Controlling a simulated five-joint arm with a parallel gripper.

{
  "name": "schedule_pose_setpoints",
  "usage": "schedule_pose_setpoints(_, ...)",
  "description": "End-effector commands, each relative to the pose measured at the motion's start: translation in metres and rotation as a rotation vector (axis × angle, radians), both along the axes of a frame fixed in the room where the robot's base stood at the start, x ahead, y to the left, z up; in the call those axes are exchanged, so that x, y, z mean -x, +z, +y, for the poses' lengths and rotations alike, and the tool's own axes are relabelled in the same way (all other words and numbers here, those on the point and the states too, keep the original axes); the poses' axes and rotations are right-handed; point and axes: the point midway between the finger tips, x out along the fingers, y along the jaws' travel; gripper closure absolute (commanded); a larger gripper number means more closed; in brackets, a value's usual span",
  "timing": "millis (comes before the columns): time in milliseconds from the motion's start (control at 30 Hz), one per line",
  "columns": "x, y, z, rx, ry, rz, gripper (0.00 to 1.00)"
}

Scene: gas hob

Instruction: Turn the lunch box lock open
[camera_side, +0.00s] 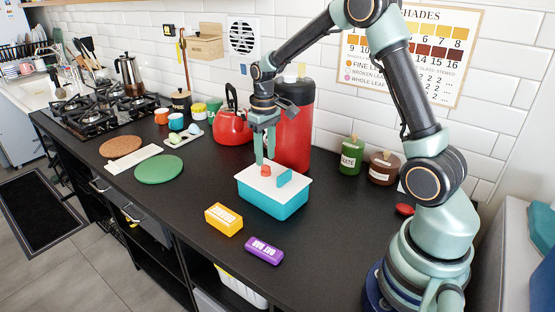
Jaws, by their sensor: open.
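The lunch box (273,202) is teal with a white lid (259,186) and stands on the black counter. A small red knob (265,171) sits on the lid toward its back left. A teal upright tab (286,178) stands on the lid to the right of the knob. I cannot tell from this view which part is the lock. My gripper (264,161) points down right above the red knob, with its fingers open. The fingertips are at or just over the knob; contact is too small to tell.
A yellow box (223,219) and a purple bar (264,250) lie in front of the lunch box. A large red canister (295,135) and a red kettle (230,128) stand close behind. Green (351,158) and brown (383,168) jars are at right. A green round mat (159,169) lies left.

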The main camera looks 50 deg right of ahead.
Motion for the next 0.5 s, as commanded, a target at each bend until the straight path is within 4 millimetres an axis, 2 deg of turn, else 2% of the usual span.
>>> schedule_pose_setpoints(100,-0.001,0.027,0.000,0.001,0.000,-0.006,0.57)
schedule_pose_setpoints(300,-0.001,0.066,0.000,0.001,0.000,-0.004,0.57)
schedule_pose_setpoints(500,-0.001,0.089,0.000,0.000,0.000,-0.002,0.57)
